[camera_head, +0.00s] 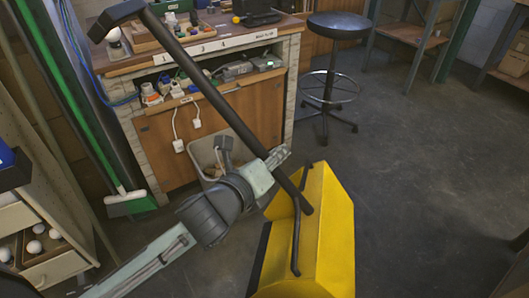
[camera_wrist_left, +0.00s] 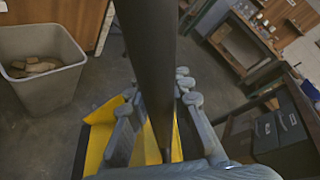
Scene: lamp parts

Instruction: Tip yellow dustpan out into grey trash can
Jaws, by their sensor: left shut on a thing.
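The yellow dustpan (camera_head: 330,235) hangs at the lower centre of the head view, its long dark handle slanting up to the upper left. My left gripper (camera_head: 276,162) is shut on this handle, just above the pan. In the left wrist view the handle (camera_wrist_left: 150,50) runs between the fingers, and parts of the yellow pan (camera_wrist_left: 104,112) show behind them. Whether anything lies in the pan is hidden. The grey trash can (camera_head: 203,154) stands on the floor before the workbench, partly behind my left gripper. In the left wrist view the can (camera_wrist_left: 50,92) holds brownish debris. The right gripper is not in view.
A wooden workbench (camera_head: 165,140) with trays, sockets and plugs stands behind the can. A black stool (camera_head: 338,25) is to its right. A green-and-white broom (camera_head: 128,203) leans at the left, near drawers with white bulbs (camera_head: 34,247). The floor at right is clear.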

